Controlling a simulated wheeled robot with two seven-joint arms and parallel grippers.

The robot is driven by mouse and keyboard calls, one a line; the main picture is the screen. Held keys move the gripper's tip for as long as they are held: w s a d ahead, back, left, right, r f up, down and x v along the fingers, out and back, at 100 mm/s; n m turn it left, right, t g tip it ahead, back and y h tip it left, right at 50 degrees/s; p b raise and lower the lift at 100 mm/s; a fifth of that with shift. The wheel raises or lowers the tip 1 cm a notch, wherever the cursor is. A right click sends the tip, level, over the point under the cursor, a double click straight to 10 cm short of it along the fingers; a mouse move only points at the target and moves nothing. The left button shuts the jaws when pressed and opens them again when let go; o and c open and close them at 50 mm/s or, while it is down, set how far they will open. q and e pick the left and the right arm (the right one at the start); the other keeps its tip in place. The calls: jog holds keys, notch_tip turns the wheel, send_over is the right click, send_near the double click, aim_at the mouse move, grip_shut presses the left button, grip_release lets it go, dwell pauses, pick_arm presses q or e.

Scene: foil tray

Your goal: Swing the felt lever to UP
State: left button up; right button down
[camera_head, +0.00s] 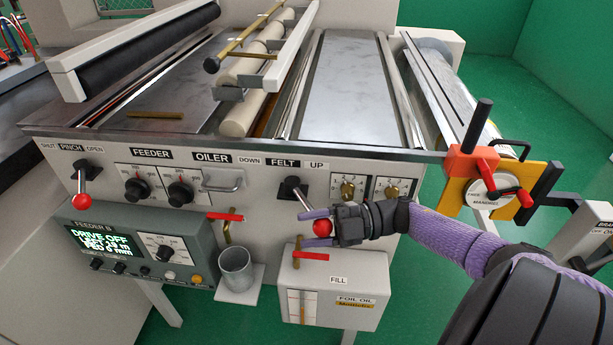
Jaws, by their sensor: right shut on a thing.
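The felt lever has a black pivot mount (291,188) on the front panel, below the FELT label (283,163). The DOWN label (249,161) is to its left and the UP label (317,166) to its right. The lever's red ball knob (323,228) lies below and to the right of the pivot. My right gripper (319,228) comes in from the right and is shut on this knob, with one purple finger above it and one below. The fingers and wrist hide part of the knob. My left gripper is out of view.
A FILL box (350,310) with a red-handled valve (310,256) sits just below my right gripper. A metal cup (236,268) stands left of it. A red clamp block (472,160) juts out at right.

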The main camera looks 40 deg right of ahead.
jog(key=shift+s+d+f, duration=0.15)
jog(key=shift+d, duration=0.25)
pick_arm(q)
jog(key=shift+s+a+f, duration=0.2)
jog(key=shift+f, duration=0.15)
pick_arm(e)
jog(key=shift+d, duration=0.15)
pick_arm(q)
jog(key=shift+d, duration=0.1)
pick_arm(e)
jog(key=c, duration=0.5)
grip_release()
jog(key=shift+c, duration=0.2)
jog(key=o, duration=0.4)
jog(key=shift+s+d, duration=0.15)
jog(key=shift+c, duration=0.2)
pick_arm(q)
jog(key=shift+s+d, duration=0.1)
